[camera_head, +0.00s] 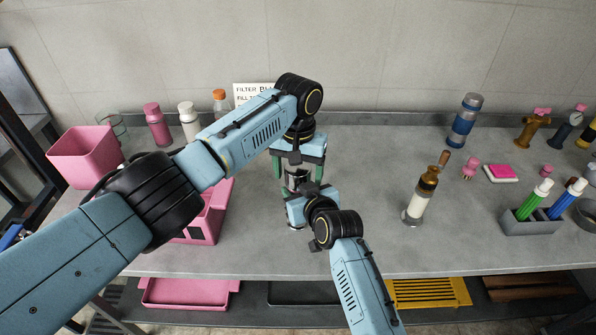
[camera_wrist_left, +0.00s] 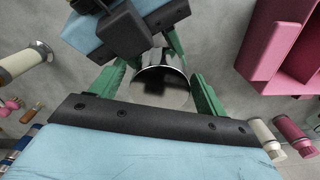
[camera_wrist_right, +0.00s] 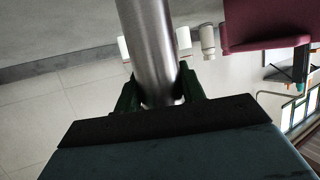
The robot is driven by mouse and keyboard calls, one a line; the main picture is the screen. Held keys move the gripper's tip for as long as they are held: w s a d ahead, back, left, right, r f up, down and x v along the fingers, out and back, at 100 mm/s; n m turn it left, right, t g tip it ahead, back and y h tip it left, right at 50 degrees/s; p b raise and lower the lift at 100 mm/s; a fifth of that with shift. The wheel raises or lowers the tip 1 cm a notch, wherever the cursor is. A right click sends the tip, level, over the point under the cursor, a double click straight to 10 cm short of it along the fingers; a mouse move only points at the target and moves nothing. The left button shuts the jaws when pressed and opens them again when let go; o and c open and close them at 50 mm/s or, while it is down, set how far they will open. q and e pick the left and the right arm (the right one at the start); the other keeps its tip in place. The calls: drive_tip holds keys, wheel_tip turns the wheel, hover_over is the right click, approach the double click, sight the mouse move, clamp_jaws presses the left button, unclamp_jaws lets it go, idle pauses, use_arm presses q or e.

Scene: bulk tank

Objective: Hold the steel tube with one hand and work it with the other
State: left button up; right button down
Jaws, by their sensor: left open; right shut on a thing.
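The steel tube (camera_head: 296,179) stands upright above the grey bench, mostly hidden by my grippers in the head view. It shows as a long shiny shaft in the right wrist view (camera_wrist_right: 149,45), and its dark, reflective round end shows in the left wrist view (camera_wrist_left: 160,87). My right gripper (camera_wrist_right: 158,92) is shut on the tube from the near side, low on it. My left gripper (camera_head: 298,170) comes from above with its green fingers open, one on each side of the tube's upper end. Whether they touch it cannot be told.
A pink bin (camera_head: 85,157) and a second pink container (camera_head: 205,215) stand left, with bottles (camera_head: 157,125) behind. At right stand a wood-handled tool (camera_head: 422,195), a blue cylinder (camera_head: 465,120) and a grey holder (camera_head: 538,224) with markers.

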use_arm(q)
drive_tip(key=shift+r, duration=2.2)
drive_tip(key=shift+c, duration=0.3)
drive_tip(key=shift+r, duration=0.2)
drive_tip(key=shift+c, duration=1.1)
drive_tip(key=shift+w+r+m, duration=0.15)
drive_tip(key=shift+r+m, duration=0.15)
drive_tip(key=shift+r, duration=0.65)
drive_tip(key=shift+r+m, duration=0.3)
drive_tip(key=shift+r, duration=0.35)
